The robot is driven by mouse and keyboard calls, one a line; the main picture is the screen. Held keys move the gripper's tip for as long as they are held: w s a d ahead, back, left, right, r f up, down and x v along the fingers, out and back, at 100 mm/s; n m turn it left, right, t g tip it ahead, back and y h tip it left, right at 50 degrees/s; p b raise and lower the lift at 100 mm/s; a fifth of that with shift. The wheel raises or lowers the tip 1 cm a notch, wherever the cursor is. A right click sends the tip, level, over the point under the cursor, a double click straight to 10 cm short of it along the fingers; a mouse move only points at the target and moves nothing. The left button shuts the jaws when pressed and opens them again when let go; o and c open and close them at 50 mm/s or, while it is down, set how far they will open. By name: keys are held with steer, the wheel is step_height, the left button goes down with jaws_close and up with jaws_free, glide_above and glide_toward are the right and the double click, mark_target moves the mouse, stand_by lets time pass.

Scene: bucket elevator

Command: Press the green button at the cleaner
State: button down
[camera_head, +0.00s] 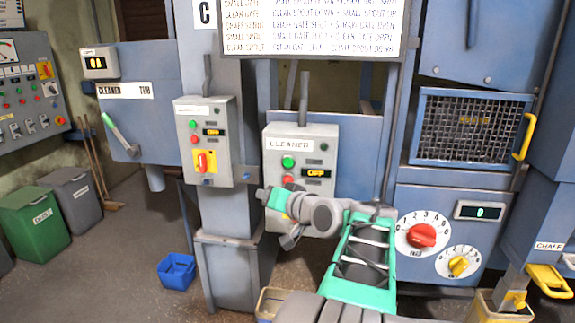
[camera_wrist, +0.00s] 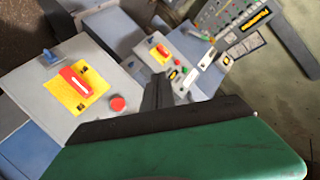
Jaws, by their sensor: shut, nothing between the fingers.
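The grey cleaner box (camera_head: 300,137) is in the middle of the head view, labelled CLEANER. Its green button (camera_head: 288,162) is in plain sight at the upper left of the controls, above a red button (camera_head: 288,181). Its small display (camera_head: 314,173) reads OFF. My gripper (camera_head: 262,194) is shut and empty, in front of the box's lower left part and lower in the picture than the green button. In the wrist view, the dark fingers (camera_wrist: 157,92) show beyond my green hand. The near box's red button (camera_wrist: 118,103) shows there; its green button is not visible and seems hidden behind my gripper.
A similar grey box (camera_head: 204,145) with a yellow and red switch stands left of the cleaner box. A lever (camera_head: 304,92) rises behind the cleaner box. Right are a red dial (camera_head: 422,235) and a mesh window (camera_head: 468,125). A blue bucket (camera_head: 177,271) stands on the floor.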

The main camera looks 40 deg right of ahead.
mark_target(290, 167)
steer(key=shift+m+t+h, duration=0.5)
steer(key=shift+t, duration=0.1)
steer(key=s+d+r, duration=0.1)
steer(key=d, duration=0.1)
steer(key=s+d+r, duration=0.1)
steer(key=r, duration=0.1)
steer(key=shift+d, duration=0.4)
steer(key=shift+d, duration=0.1)
steer(key=shift+w+d+f+p, duration=0.1)
steer(key=shift+w+d+p, duration=0.4)
steer(key=shift+w+d, duration=0.55)
steer(key=shift+w+d+r+p, duration=0.1)
steer(key=shift+w+d+p, duration=0.5)
steer(key=shift+d, duration=0.6)
steer(key=shift+w+d+f+p, duration=0.1)
steer(key=shift+w+d+p, duration=0.3)
steer(key=shift+w+d, duration=0.7)
steer(key=shift+d, duration=0.1)
steer(key=shift+w+d, duration=0.2)
steer(key=shift+d, duration=0.1)
steer(key=shift+w+d, duration=0.3)
steer(key=shift+d, duration=0.05)
steer(key=shift+s, duration=0.1)
steer(key=shift+s+a+b, duration=0.45)
steer(key=shift+a+b, duration=0.05)
steer(key=shift+a, duration=0.2)
